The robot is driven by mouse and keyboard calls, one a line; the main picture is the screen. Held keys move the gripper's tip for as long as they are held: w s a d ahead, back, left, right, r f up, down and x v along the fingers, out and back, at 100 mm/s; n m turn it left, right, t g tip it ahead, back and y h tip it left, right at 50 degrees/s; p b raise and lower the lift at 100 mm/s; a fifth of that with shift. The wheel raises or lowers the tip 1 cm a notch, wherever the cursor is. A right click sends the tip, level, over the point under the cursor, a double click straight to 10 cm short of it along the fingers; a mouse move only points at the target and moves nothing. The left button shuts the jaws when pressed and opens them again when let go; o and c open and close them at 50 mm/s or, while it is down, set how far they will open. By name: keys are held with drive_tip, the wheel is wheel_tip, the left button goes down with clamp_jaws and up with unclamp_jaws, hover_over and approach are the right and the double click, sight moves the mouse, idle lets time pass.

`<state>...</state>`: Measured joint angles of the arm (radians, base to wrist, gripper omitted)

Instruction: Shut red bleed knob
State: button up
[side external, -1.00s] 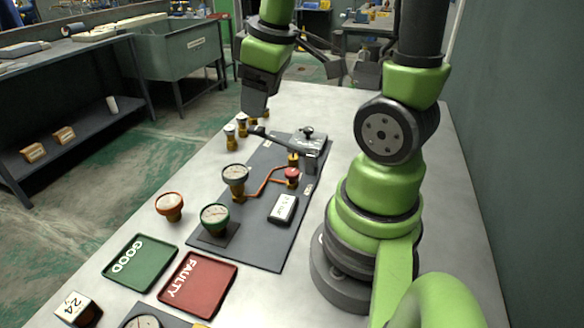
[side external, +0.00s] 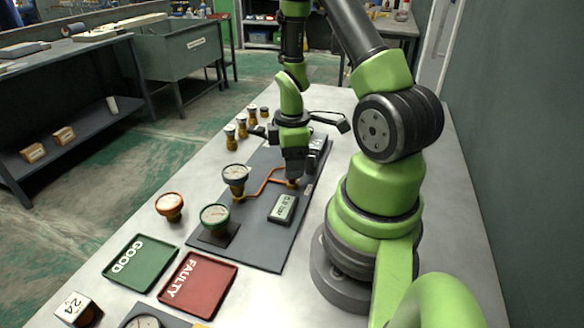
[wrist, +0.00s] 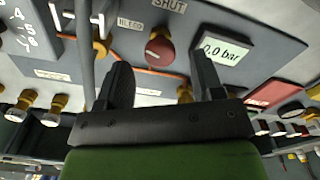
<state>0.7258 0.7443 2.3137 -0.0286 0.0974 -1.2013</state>
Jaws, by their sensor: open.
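The red bleed knob (wrist: 160,47) shows in the wrist view on the dark panel, between the labels BLEED and SHUT. My gripper (wrist: 161,62) is open, with one finger on either side of the knob in that view. I cannot tell whether the fingers touch it. In the side view my gripper (side external: 292,180) points down over the panel (side external: 262,238) and hides the knob. The pressure display (wrist: 222,50) beside the knob reads 0.0 bar; it also shows in the side view (side external: 283,208).
An orange pipe (side external: 262,185) runs to a dark gauge (side external: 235,177). A green gauge (side external: 215,217) stands at the panel's front, an orange gauge (side external: 169,205) on the table. Green GOOD (side external: 140,262) and red FAULTY (side external: 198,285) trays lie in front. Several brass fittings (side external: 230,137) stand behind.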

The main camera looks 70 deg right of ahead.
drive_tip(key=shift+f, duration=1.2)
drive_tip(key=c, duration=0.9)
